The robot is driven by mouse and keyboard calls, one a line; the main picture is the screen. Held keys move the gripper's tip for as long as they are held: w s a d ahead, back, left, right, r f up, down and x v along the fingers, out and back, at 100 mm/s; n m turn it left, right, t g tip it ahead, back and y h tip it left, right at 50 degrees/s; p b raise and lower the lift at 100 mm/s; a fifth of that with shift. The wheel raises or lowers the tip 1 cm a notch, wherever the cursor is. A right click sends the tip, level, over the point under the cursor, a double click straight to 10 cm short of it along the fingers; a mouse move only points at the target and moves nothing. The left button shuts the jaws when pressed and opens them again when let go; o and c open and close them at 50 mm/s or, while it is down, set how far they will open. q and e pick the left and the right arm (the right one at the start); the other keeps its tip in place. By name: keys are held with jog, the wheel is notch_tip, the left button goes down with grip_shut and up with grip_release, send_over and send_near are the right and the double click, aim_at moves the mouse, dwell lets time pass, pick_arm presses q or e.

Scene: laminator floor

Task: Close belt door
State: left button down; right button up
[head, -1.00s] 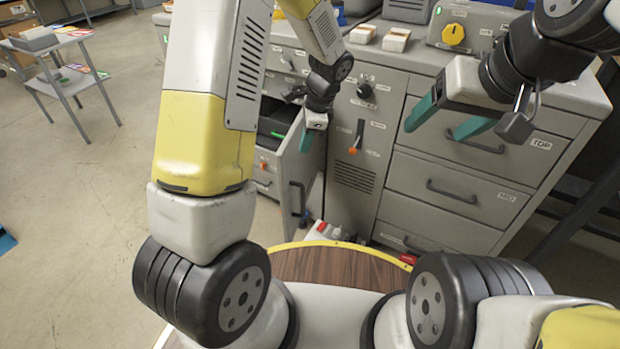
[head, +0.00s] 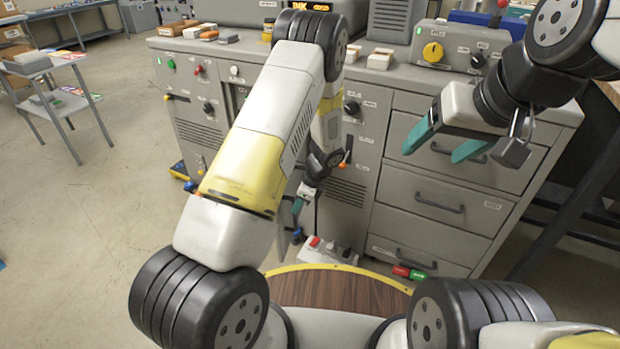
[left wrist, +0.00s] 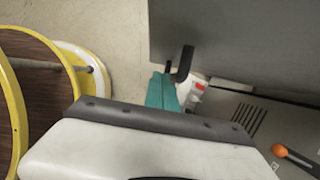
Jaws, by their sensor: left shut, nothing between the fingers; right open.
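The belt door is a plain grey panel (left wrist: 235,35) with a black bar handle (left wrist: 183,63) in the left wrist view. It stands out from the cabinet front; in the head view my left arm hides most of it and the opening behind it. My left gripper (head: 299,204) is low in front of the cabinet, close to the door. Its teal fingers (left wrist: 162,92) are shut and empty beside the handle; I cannot tell whether they touch it. My right gripper (head: 440,146) is open and empty in front of the top drawer.
The grey cabinet (head: 440,205) has drawers on the right and knobs on its panels. A white power strip (head: 328,250) and a red and green object (head: 408,272) lie on the floor at its foot. My round wooden-topped base is close in front.

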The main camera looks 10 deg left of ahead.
pick_arm(q)
jog(key=shift+w+a+r, duration=0.1)
jog(key=shift+w+a, duration=0.05)
jog(key=shift+a, duration=0.7)
jog(key=shift+w+a+r, duration=0.1)
jog(key=shift+a, duration=0.75)
